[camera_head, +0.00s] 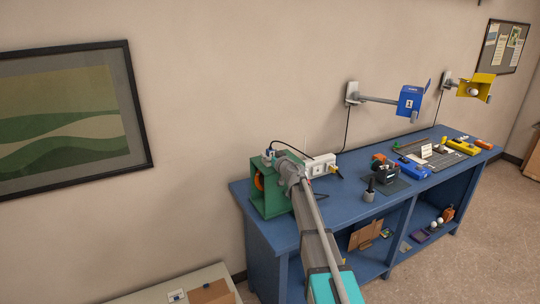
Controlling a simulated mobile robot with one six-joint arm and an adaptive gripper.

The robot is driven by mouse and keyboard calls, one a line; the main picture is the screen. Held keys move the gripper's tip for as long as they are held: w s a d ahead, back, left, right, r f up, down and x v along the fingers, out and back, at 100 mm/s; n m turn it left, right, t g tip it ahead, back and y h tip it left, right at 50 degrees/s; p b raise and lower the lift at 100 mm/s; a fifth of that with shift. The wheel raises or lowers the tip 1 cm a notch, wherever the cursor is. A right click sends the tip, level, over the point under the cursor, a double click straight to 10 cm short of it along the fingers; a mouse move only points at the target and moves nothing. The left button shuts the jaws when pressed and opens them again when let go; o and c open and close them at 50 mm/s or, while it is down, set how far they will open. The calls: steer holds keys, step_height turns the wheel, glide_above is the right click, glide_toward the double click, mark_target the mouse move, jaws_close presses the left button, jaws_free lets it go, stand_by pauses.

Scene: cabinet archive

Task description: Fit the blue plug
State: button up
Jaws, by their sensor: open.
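A small blue piece (269,152), which looks like the blue plug, shows at the top of a green box (270,202) on the left end of the blue bench. A dark cable arches from near it to the right. A white socket block (318,163) stands on the bench just right of the box, with a dark plug and a yellow piece at its right end. My gripper (273,161) is open at the top of the green box, close beside the blue piece. The fingertips are too small and partly hidden to tell whether they touch it.
My arm crosses the bench's front left. The blue bench (345,208) holds a dark tool holder (386,174), a grey cup (369,195) and a grey tray with a white card. Lower shelves hold several items.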

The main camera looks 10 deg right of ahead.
steer(key=shift+r, duration=0.45)
steer(key=v, duration=1.2)
steer(key=s+d+f+m+g+h, duration=0.5)
steer(key=s+d+f+m+h, duration=0.25)
steer(key=s+h, duration=0.35)
steer(key=s+a+f+n+g+y, duration=0.1)
steer(key=s+a+f+g, duration=0.2)
steer(key=s, duration=0.4)
steer(key=s+a+f+n+g+y, duration=0.1)
steer(key=s+a+f+g, duration=0.3)
steer(key=s, duration=0.4)
steer(key=s+a+f+n+g+y, duration=0.2)
steer(key=s+a+f+g+y, duration=0.1)
steer(key=s, duration=0.5)
steer(key=shift+a+f+g, duration=0.65)
steer(key=shift+a+g, duration=0.3)
steer(key=shift+g, duration=0.15)
